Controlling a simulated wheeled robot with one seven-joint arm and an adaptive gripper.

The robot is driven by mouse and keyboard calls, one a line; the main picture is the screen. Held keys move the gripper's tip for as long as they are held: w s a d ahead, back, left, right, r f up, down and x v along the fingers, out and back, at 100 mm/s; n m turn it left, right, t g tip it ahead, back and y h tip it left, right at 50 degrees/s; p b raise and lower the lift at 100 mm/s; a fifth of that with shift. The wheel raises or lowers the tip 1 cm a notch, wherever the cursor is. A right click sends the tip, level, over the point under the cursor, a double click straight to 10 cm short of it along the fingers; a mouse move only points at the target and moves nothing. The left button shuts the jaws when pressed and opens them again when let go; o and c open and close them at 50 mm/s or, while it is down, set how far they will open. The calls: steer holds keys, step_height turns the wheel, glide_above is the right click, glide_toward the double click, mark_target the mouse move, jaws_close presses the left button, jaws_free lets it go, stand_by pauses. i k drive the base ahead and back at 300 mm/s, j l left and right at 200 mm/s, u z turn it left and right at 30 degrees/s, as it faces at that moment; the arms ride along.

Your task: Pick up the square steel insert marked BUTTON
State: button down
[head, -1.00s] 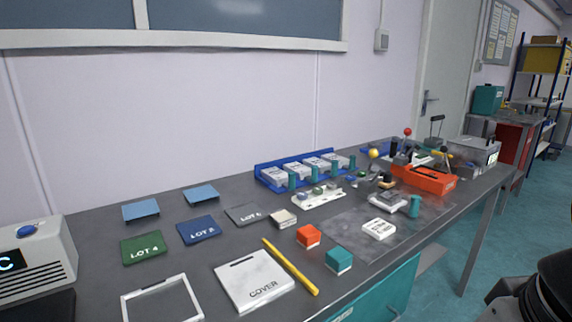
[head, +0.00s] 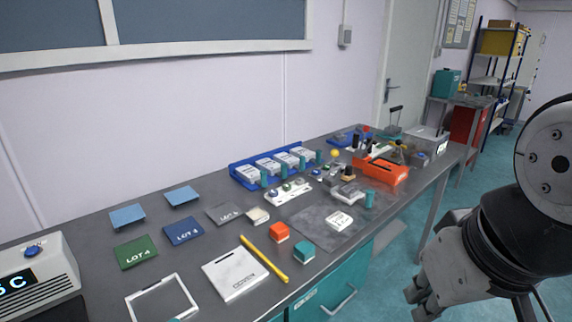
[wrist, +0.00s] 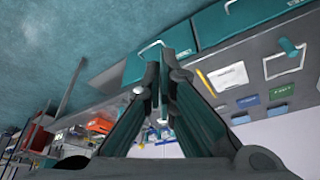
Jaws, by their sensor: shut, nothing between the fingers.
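Several pale square inserts stand in a blue rack (head: 236,178) at the back of the bench in the head view. Another pale square block (head: 340,221) with dark lettering lies on a grey mat (head: 312,238). The lettering on these pieces is too small to read, so I cannot tell which is marked BUTTON. My gripper (head: 420,300) hangs at the lower right, off the bench's front edge and well apart from the inserts. In the wrist view my gripper (wrist: 162,92) has its fingers closed together and holds nothing.
An orange tool tray (head: 381,170) is at the right. A wall backs the bench; open floor lies right of it.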

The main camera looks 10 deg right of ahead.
mark_target(349, 191)
steer(key=i+l, duration=1.4)
steer(key=l, duration=0.15)
